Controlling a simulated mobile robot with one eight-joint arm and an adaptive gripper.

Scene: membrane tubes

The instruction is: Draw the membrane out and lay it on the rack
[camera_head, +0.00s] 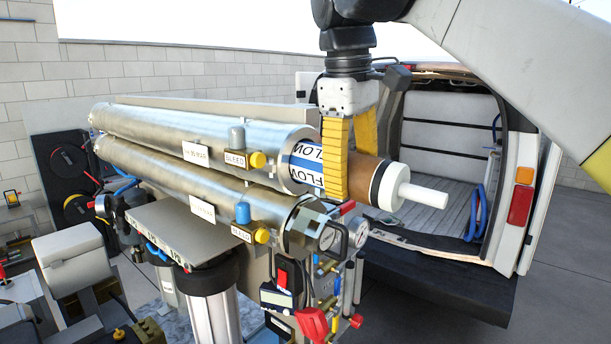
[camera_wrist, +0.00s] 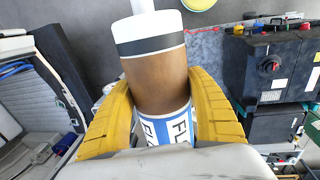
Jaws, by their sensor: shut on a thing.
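The membrane (camera_head: 361,178) is a brown cylinder with a blue-and-white FLOW label, a black band and a white end with a thin white stem. It sticks part-way out of the right end of the upper steel tube (camera_head: 220,138); its rear part is hidden inside. My gripper (camera_head: 347,190) comes down from above, its yellow fingers on both sides of the brown body near the label. In the wrist view the membrane (camera_wrist: 158,75) lies between the two fingers (camera_wrist: 163,105), which are shut on it. I cannot identify the rack with certainty.
A lower steel tube (camera_head: 200,182) runs beneath the upper one, with gauges (camera_head: 357,233) and valves at its end. A white van (camera_head: 450,135) stands open behind at right. A grey flat-topped unit (camera_head: 165,232) stands in front at left. Open floor lies at lower right.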

